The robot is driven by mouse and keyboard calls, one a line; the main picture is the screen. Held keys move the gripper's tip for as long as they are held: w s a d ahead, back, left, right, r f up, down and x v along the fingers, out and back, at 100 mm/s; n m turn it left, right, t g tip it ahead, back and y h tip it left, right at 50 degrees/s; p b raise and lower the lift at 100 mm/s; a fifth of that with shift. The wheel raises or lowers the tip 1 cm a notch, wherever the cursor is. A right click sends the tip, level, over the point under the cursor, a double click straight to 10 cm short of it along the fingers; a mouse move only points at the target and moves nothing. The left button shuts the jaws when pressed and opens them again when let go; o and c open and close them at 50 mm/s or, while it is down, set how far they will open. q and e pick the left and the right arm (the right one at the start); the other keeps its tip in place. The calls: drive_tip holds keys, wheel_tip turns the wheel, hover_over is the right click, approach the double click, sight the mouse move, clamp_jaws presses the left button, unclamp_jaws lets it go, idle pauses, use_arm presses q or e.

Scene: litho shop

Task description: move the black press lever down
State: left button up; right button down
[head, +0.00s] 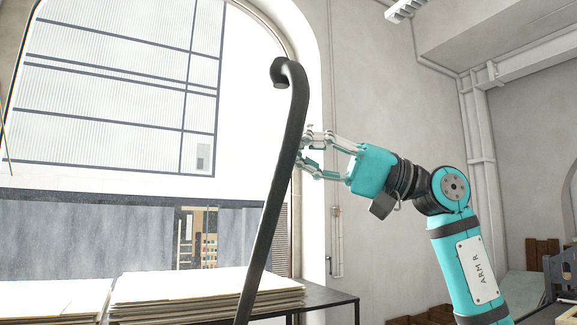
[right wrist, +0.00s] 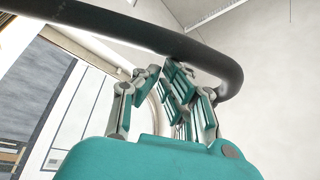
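The black press lever (head: 278,165) rises from the bottom of the head view, leaning slightly right, and ends in a hooked tip at the top. In the right wrist view the lever (right wrist: 120,24) crosses the top as a dark bar and bends down at the right. My right gripper (head: 303,149) is beside the lever's upper part, on its right, with the fingers pointing at it. The fingers look apart, with nothing visible between them. The fingertips (right wrist: 163,75) are close to the bar; I cannot tell whether they touch it. My left gripper is not in view.
Stacks of pale sheets (head: 205,295) lie on a dark table (head: 335,298) behind the lever. A large arched window (head: 120,85) is at the back left. Wooden crates (head: 430,316) stand low at the right. The space around the lever's upper part looks clear apart from my right arm.

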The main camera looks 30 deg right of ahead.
drive_tip(key=s+a+f+n+g+y+b, duration=0.1)
drive_tip(key=s+f+n+g+y+b, duration=0.2)
drive_tip(key=s+f+n+b, duration=0.6)
drive_tip(key=s+f+b, duration=0.9)
drive_tip(key=f+b, duration=0.1)
drive_tip(key=b, duration=0.2)
drive_tip(key=shift+s+f+g+y, duration=0.25)
drive_tip(key=shift+f+g+y, duration=0.05)
drive_tip(key=shift+f+y, duration=0.1)
